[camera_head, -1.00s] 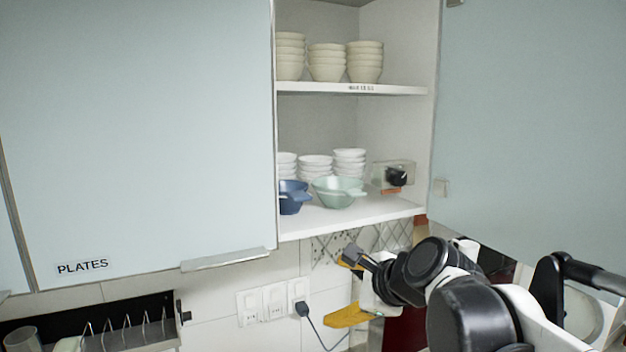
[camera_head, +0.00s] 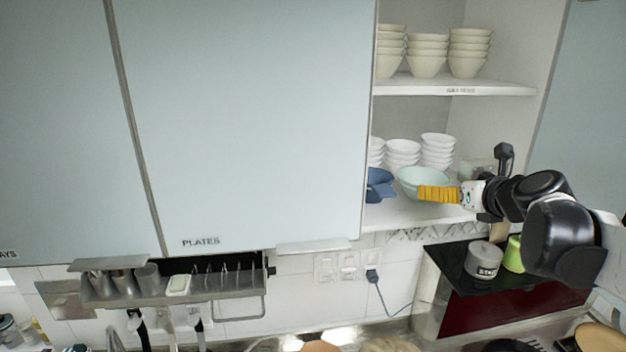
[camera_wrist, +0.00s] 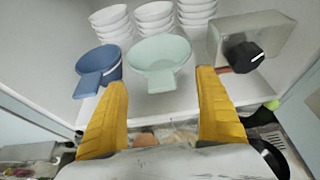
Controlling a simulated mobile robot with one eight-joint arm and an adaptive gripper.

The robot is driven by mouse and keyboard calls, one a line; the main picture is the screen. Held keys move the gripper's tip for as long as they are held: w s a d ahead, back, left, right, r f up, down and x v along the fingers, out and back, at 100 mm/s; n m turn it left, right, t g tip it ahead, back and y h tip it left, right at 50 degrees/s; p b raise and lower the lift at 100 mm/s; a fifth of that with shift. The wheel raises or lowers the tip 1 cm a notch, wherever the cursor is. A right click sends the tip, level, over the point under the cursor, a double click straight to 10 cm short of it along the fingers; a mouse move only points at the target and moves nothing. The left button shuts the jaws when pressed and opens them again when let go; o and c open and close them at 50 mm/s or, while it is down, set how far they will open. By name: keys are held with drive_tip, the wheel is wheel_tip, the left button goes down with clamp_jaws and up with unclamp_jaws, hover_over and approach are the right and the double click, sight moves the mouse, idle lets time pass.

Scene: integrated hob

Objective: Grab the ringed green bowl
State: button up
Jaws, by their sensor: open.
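The pale green bowl (camera_head: 421,176) stands on the lower shelf of the open cabinet, in front of the white bowls. In the wrist view the green bowl (camera_wrist: 161,48) shows its open top, with a flat tab handle pointing towards me. My gripper (camera_head: 432,193) is at the front of the bowl, its yellow finger covering part of the bowl's lower right side. In the wrist view my gripper (camera_wrist: 161,78) is open, one finger left and one right of the tab, with nothing clamped. I cannot tell whether a finger touches the bowl.
A blue bowl (camera_wrist: 98,66) with a tab stands close left of the green one. A clear box with a black knob (camera_wrist: 243,57) stands close right. White bowl stacks (camera_head: 403,151) are behind. The upper shelf (camera_head: 455,87) holds cream bowls.

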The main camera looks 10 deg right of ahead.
drive_tip(key=p+x, duration=0.1)
drive_tip(key=x, duration=0.3)
drive_tip(key=shift+w+f, duration=0.25)
drive_tip(key=shift+w, duration=0.1)
drive_tip(key=shift+s+r, duration=0.1)
drive_tip(key=shift+s, duration=0.15)
drive_tip(key=shift+w, duration=0.1)
clamp_jaws()
